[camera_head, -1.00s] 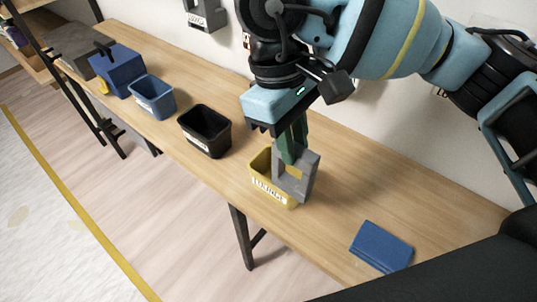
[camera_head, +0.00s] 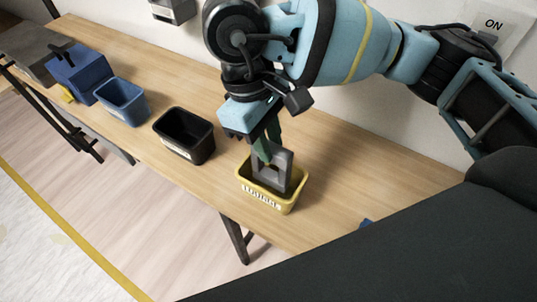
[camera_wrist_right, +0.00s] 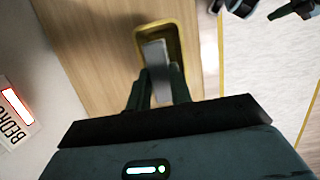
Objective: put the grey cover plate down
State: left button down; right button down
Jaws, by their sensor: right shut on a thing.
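The grey cover plate (camera_head: 285,165) is a thick frame with a rectangular opening. It is upright, its lower part down inside the yellow bin (camera_head: 273,202). My right gripper (camera_head: 268,150) is above the bin, with its green fingers shut on the plate. In the right wrist view the plate (camera_wrist_right: 154,55) shows edge-on between the fingers (camera_wrist_right: 158,85), inside the yellow bin's rim (camera_wrist_right: 139,33). The plate's lower edge is hidden by the bin's front wall, so I cannot tell whether it touches the bottom. My left gripper cannot be made out.
A black bin (camera_head: 184,136), a blue bin (camera_head: 122,102) and a dark blue box (camera_head: 78,72) stand left along the wooden table (camera_head: 330,160). A blue object (camera_head: 366,224) is mostly hidden by a dark part in front. A wall with a switch (camera_head: 493,25) is behind.

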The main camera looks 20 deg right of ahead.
jog(key=shift+f, duration=0.3)
notch_tip(320, 180, down, 3)
jog(key=shift+f, duration=0.4)
jog(key=c, duration=1.3)
grip_release()
pick_arm(q)
jog(key=shift+w, duration=0.15)
pick_arm(e)
jog(key=shift+o, duration=0.2)
pick_arm(q)
jog(key=shift+r, duration=0.1)
pick_arm(e)
jog(key=shift+r, duration=0.15)
jog(key=shift+r, duration=0.2)
pick_arm(q)
jog(key=shift+w+r, duration=0.15)
jog(key=shift+r, duration=0.05)
pick_arm(e)
jog(key=v, duration=1.1)
jog(key=shift+w+r, duration=0.1)
jog(key=shift+r, duration=0.25)
